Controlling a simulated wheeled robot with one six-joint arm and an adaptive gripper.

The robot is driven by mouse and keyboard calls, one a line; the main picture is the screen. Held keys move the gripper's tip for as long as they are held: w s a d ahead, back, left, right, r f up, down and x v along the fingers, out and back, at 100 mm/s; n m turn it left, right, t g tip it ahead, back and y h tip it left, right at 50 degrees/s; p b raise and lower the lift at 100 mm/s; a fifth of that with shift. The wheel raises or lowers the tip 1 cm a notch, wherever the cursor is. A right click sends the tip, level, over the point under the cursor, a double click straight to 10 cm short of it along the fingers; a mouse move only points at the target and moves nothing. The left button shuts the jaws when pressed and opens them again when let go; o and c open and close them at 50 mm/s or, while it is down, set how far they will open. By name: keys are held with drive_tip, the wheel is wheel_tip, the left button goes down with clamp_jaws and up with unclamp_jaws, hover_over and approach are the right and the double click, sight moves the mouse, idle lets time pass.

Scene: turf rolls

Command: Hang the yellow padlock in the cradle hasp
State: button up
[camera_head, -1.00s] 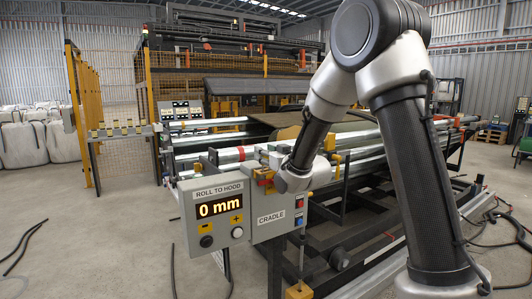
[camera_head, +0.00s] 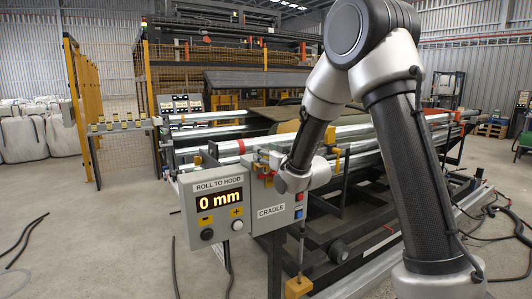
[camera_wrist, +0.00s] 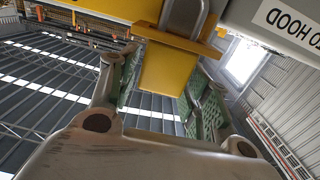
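The padlock (camera_wrist: 166,72) fills the upper middle of the wrist view as a yellow block with a thick grey shackle (camera_wrist: 185,14) above it. Small yellow and red parts (camera_head: 266,171) show just left of my gripper there. The cradle hasp cannot be made out clearly, and whether the shackle is in it is not visible.
The control box (camera_head: 240,183) has a display reading 0 mm and several buttons. A long roller frame (camera_head: 370,135) stands behind it. Yellow mesh guarding (camera_head: 90,110) stands at left. Cables lie on the floor, with open concrete at the left.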

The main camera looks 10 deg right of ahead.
drive_tip(key=shift+o, duration=0.3)
drive_tip(key=v, duration=0.7)
drive_tip(key=shift+s, duration=0.2)
